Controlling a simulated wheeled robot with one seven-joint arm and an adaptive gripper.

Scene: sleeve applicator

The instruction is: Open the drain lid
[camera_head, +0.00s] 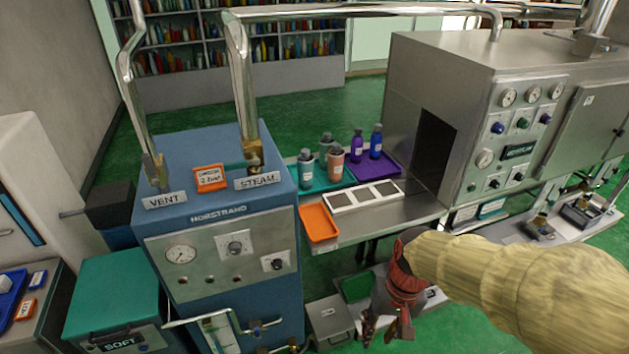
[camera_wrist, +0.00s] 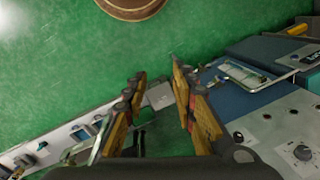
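My gripper (camera_head: 387,327) hangs low near the floor, right of the blue machine, with its two fingers apart. In the wrist view my gripper (camera_wrist: 155,84) is open, with nothing held between the fingertips. No part is clearly marked as the drain lid. A low grey box (camera_head: 329,318) with a small front latch stands beside the blue machine, left of my fingers; its top looks closed. A green panel (camera_head: 357,287) lies just behind it. My gripper and arm hide part of this area. In the wrist view a light grey surface (camera_wrist: 160,96) shows between the fingers.
The blue machine (camera_head: 222,215) with steam and vent pipes stands left. A steel shelf (camera_head: 370,221) with bottles and trays lies above my gripper. A large steel cabinet (camera_head: 440,75) stands right. A round brown object (camera_wrist: 130,8) sits on open green floor.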

